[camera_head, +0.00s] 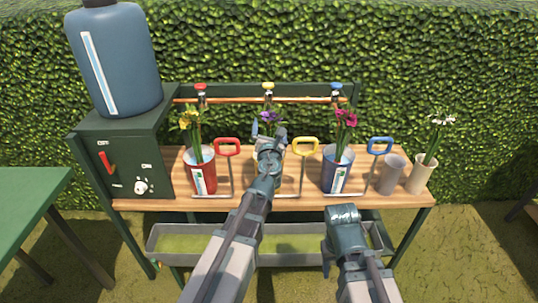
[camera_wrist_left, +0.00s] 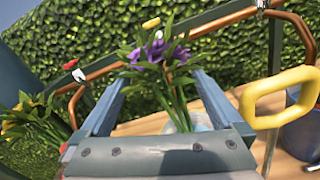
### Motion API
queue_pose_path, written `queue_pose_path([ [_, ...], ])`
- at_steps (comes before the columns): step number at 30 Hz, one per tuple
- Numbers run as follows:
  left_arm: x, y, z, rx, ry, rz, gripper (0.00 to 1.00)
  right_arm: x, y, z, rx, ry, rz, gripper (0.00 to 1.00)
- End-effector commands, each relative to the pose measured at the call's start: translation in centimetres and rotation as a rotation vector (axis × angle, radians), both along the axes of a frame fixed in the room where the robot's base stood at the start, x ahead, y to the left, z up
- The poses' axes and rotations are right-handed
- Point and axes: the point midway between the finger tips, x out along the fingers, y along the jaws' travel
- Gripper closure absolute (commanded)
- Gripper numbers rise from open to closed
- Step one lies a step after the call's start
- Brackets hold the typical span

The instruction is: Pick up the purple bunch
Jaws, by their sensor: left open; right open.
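The purple bunch (camera_head: 268,117) stands at the middle of the wooden bench, behind my left gripper (camera_head: 268,134) in the head view. In the left wrist view, the purple flowers (camera_wrist_left: 158,50) and their green stems show between the two spread fingers of my left gripper (camera_wrist_left: 158,84). The gripper is open, and I cannot tell whether it touches the stems. A pale pot (camera_wrist_left: 192,125) at the stems' base is mostly hidden by the gripper. My right gripper (camera_head: 343,214) is open and empty in front of the bench, below the blue pot.
A red pot (camera_head: 202,178) with yellow flowers and a blue pot (camera_head: 333,170) with magenta flowers flank the middle. Red (camera_head: 228,148), yellow (camera_head: 305,148) and blue (camera_head: 380,146) handles rise from the bench (camera_head: 150,204). A grey cup (camera_head: 391,176) and cream vase (camera_head: 419,176) stand right.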

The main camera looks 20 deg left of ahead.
Motion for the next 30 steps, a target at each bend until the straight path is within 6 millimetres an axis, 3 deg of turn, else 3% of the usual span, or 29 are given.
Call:
queue_pose_path([
  [3, 1.6, 0.5, 0.0, -0.001, -0.001, 0.001, 0.00, 0.0, 0.0, 0.0, 0.000, 0.000, 0.000, 0.50],
  [11, 2.1, 0.6, -0.1, -0.001, -0.001, 0.001, 0.00, 0.0, 0.0, -0.1, 0.000, 0.000, 0.000, 0.50],
  [21, 6.5, 1.8, -0.4, -0.001, -0.001, 0.001, 0.00, 0.0, 0.0, -0.4, 0.000, 0.000, 0.000, 0.50],
  [29, 6.6, 1.9, -0.3, -0.001, 0.000, 0.000, 0.00, 0.0, 0.0, -0.4, 0.000, 0.000, 0.000, 0.50],
  [30, 6.6, 1.9, -0.4, -0.001, 0.000, 0.000, 0.07, 0.0, 0.0, -0.4, 0.000, 0.000, 0.000, 0.50],
])
